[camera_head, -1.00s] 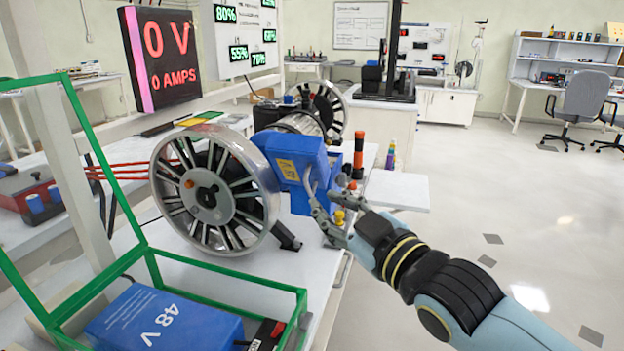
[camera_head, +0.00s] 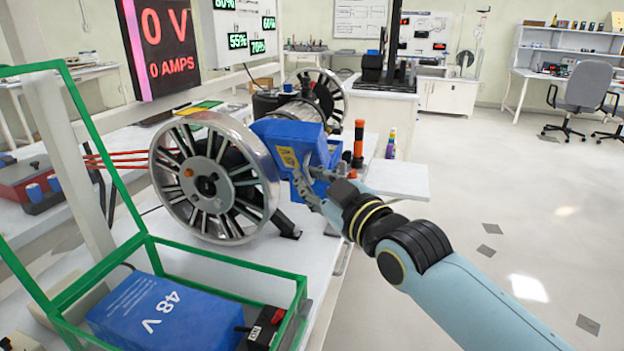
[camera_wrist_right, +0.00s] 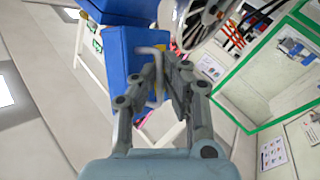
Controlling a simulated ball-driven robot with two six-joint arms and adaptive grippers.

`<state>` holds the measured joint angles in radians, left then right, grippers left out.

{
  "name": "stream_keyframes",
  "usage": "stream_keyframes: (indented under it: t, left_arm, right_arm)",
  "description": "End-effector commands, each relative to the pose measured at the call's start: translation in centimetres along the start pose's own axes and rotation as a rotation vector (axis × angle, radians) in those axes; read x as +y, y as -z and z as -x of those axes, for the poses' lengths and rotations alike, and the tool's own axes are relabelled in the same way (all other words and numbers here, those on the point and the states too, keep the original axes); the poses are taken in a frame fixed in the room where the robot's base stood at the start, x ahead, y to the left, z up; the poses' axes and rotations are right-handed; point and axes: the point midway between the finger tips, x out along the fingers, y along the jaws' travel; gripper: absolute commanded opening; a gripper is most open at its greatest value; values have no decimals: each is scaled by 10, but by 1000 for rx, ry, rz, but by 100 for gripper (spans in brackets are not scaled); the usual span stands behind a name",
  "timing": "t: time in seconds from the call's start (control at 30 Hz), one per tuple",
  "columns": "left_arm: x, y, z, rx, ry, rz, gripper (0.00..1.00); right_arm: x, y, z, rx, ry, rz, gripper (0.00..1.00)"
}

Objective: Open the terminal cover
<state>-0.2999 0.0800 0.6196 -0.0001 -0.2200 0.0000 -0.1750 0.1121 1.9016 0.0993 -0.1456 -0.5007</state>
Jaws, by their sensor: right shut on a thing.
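The blue terminal box (camera_head: 290,135) with a yellow label sits on the motor unit between the two spoked wheels. Its blue cover (camera_wrist_right: 125,50) bears a grey bar handle (camera_wrist_right: 157,78) in the right wrist view. My right gripper (camera_head: 303,185) is at the lower right of the box, and its fingers (camera_wrist_right: 163,70) are shut on the handle. I cannot tell how far the cover is open. My left gripper is not in view.
The near spoked wheel (camera_head: 212,180) stands close left of the gripper. An orange-and-black post (camera_head: 358,145) stands behind it. A green frame (camera_head: 225,263) and blue 48 V battery (camera_head: 165,312) are at the front left.

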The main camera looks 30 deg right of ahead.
Motion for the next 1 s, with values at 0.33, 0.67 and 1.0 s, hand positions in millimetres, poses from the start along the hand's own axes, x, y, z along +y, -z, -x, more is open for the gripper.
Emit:
stream_keyframes:
  t: [0.33, 0.67, 1.0]
  left_arm:
    - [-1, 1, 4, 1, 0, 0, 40]
    - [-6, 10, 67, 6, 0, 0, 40]
    - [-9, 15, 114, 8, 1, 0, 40]
  right_arm:
    - [2, 3, 0, -4, 2, -4, 0]
    - [17, 24, -2, -109, 63, -146, 0]
    - [28, 35, -7, -224, 128, -309, 0]
